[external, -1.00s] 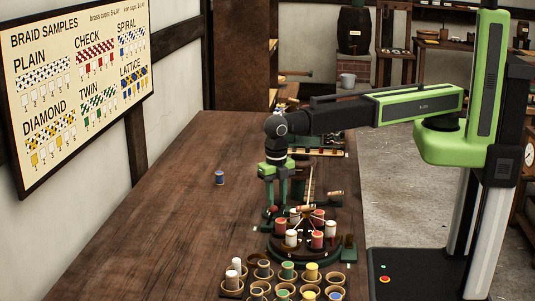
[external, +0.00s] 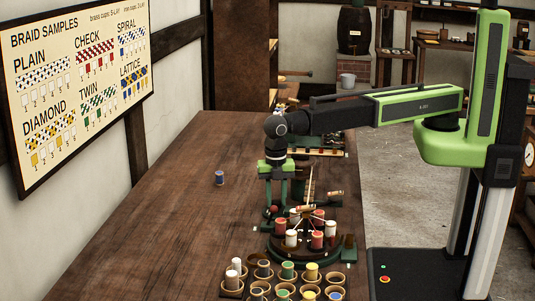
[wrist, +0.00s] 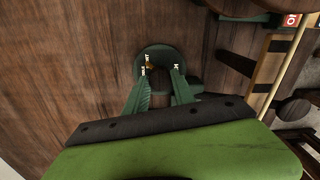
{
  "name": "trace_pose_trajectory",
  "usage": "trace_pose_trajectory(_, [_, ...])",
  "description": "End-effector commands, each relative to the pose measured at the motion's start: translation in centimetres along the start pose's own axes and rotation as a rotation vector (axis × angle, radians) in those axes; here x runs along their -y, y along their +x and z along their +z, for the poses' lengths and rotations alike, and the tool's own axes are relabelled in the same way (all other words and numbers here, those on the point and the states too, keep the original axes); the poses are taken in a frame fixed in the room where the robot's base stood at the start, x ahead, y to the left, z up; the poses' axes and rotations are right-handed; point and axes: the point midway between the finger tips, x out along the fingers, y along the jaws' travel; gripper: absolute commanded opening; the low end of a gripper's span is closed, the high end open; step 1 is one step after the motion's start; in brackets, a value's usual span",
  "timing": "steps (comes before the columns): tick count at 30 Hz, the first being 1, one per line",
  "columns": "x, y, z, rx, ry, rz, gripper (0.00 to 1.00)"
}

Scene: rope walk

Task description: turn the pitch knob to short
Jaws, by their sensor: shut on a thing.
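The pitch knob sits on a round dark green dial (wrist: 148,56) on the wooden bench in the wrist view. Small white labels stand on the dial around it, too small to read. My gripper (wrist: 154,70) reaches down over the dial with one green finger on each side of the knob, shut on it. The fingers hide most of the knob, and its pointing direction cannot be told. In the external view my gripper (external: 275,203) points down at the bench, just behind the braiding carousel.
The round carousel (external: 290,254) with red and white bobbins stands close in front of my gripper. Several cups of bobbins (external: 288,271) stand nearer the camera. A blue bobbin (external: 219,178) stands alone to the left.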

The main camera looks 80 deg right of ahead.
Motion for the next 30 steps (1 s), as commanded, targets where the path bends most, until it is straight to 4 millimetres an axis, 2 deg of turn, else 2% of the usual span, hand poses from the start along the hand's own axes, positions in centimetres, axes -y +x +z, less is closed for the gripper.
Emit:
trace_pose_trajectory(19, [0.07, 0.02, 0.02, -0.001, 0.062, -0.002, 0.0])
trace_pose_trajectory(20, [0.07, 0.02, 0.02, -0.001, 0.062, -0.002, 0.33])
trace_pose_trajectory(21, [0.06, 0.02, 0.01, -0.001, 0.062, -0.002, 0.38])
trace_pose_trajectory(24, [0.05, 0.02, 0.01, -0.001, 0.062, -0.002, 0.51])
trace_pose_trajectory(30, [0.03, 0.01, 0.01, -0.001, 0.062, -0.001, 0.52])
